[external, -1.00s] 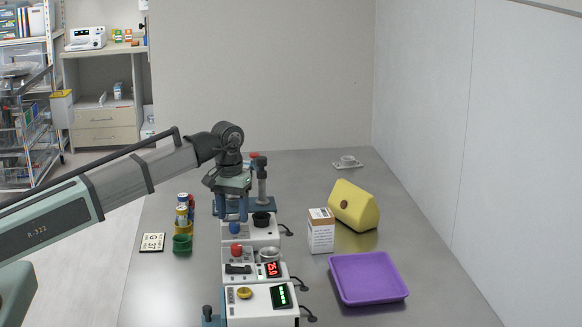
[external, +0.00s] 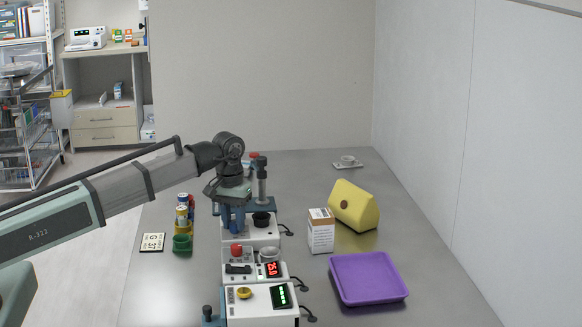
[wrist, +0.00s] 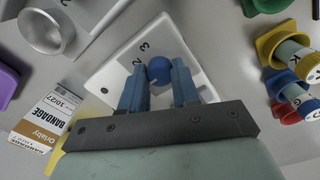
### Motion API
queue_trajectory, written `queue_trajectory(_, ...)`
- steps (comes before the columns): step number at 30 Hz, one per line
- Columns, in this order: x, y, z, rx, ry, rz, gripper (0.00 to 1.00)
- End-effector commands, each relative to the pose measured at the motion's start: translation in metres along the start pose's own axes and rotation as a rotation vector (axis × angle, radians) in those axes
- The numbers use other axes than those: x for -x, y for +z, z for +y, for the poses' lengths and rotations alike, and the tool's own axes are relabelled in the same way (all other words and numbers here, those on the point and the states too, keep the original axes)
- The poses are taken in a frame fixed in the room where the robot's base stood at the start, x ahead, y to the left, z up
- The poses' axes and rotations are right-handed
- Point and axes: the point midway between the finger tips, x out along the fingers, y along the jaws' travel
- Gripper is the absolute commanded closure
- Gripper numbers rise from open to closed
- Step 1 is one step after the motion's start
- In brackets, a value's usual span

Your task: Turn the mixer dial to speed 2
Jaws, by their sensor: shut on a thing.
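The mixer (external: 266,236) is a white box with a black cup on top, standing on the metal table. Its round blue dial (wrist: 159,70) shows between my fingertips in the wrist view, with the printed numbers 2 and 3 beside it. My gripper (wrist: 158,76) points down over the mixer and its blue fingers are shut on the dial. In the external view my gripper (external: 234,227) covers the dial. The dial's pointer mark and its exact setting cannot be made out.
In front of the mixer stand a device with a red knob (external: 236,250) and one with a yellow knob (external: 244,293). A green cup (external: 182,243) is at left. A bandage box (external: 320,232), yellow case (external: 353,206) and purple tray (external: 368,278) are at right.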

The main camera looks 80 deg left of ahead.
Motion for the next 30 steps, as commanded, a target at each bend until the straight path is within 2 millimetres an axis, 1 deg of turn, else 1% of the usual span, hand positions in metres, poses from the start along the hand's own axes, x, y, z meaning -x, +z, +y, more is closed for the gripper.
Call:
queue_trajectory(1,0.0,0.0,-0.0002,0.0,-0.001,0.0,0.81)
queue_trajectory(7,0.0001,0.0,-0.0004,0.0,-0.001,0.0,1.0)
queue_trajectory(13,0.0001,0.0,-0.0004,-0.013,-0.001,0.0,1.0)
queue_trajectory(17,0.0001,-0.0001,-0.0004,-0.052,-0.002,-0.002,1.0)
queue_trajectory(23,0.0,-0.0001,-0.0004,-0.175,-0.002,-0.006,1.0)
queue_trajectory(30,0.0,-0.0002,-0.0005,-0.378,-0.002,-0.013,1.0)
